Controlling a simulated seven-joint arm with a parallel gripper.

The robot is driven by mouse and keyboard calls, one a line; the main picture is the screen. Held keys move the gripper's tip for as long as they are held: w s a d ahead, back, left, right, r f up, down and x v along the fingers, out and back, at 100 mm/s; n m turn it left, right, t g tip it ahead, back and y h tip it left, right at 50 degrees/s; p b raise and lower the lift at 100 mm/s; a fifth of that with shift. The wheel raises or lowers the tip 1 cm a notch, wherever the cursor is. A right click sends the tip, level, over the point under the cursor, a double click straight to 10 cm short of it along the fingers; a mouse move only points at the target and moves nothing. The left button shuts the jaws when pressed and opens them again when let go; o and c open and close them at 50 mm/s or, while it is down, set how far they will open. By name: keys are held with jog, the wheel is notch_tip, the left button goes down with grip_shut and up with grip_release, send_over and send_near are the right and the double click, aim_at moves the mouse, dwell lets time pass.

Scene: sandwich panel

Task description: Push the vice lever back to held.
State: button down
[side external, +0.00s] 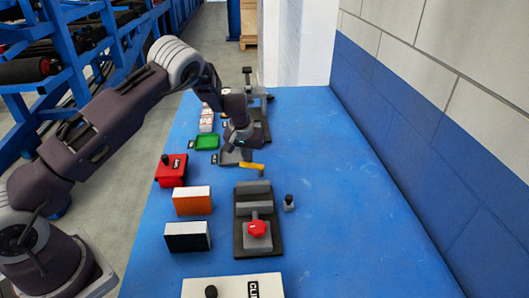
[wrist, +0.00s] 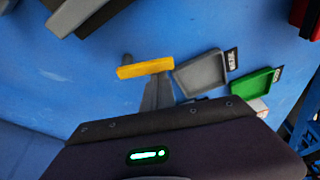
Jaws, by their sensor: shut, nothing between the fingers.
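The vice-like fixture (side external: 244,244) stands on the near part of the blue table. It has a dark base, grey blocks and a red knob-like part (side external: 257,229). A small post with a black knob (side external: 289,201) stands just right of it; I cannot tell which part is the lever. In the wrist view only a grey and black part of the fixture (wrist: 90,14) shows at the top left. My gripper (side external: 245,158) is shut and empty, pointing down beyond the fixture. Its fingers (wrist: 157,92) are close to a yellow bar (wrist: 146,68), which also shows in the side view (side external: 252,167); contact is unclear.
A grey tray (wrist: 202,72) and a green tray (side external: 207,142) lie near my gripper. Red (side external: 171,171), orange (side external: 192,201) and black (side external: 187,237) boxes line the left edge. A white labelled panel (side external: 230,287) is nearest. Another fixture (side external: 262,122) stands behind. The table's right side is clear.

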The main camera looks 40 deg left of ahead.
jog(key=shift+s, duration=0.1)
jog(key=shift+d, duration=0.1)
jog(key=shift+w+d, duration=0.35)
jog(key=shift+d, duration=0.3)
jog(key=w+a, duration=0.1)
jog(key=w, duration=0.1)
jog(key=w+a, duration=0.1)
jog(key=shift+w+r, duration=0.15)
jog(key=shift+w, duration=0.2)
jog(key=v, duration=1)
jog(key=shift+s+d, duration=0.1)
